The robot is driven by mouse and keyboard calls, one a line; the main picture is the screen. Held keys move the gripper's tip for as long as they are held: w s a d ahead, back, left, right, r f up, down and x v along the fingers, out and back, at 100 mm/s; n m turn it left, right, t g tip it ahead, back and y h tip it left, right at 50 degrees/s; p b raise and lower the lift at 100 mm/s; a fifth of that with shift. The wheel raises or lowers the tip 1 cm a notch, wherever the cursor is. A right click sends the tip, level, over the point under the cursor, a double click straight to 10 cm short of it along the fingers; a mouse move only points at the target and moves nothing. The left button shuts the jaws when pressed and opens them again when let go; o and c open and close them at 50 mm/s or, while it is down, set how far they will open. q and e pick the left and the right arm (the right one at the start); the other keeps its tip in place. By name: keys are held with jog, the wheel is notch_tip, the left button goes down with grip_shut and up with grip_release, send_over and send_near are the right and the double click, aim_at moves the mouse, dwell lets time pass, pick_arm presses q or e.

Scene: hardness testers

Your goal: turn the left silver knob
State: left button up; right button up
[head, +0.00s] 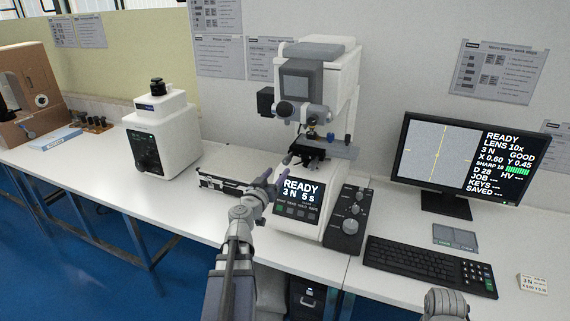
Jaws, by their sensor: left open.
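The white hardness tester (340,100) stands at the back middle of the bench.
A black control box (345,222) with several silver dials stands right of the display. A monitor (462,160), keyboard (430,265) and grey pad (455,237) are to the right. A dark flat device (222,184) lies left of my gripper, and a smaller white tester (160,133) stands beyond.

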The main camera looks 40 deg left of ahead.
aim_at(285, 163)
pick_arm(q)
jog(key=x, duration=0.7)
jog(key=shift+w, duration=0.3)
jog(key=shift+s, duration=0.1)
grip_shut()
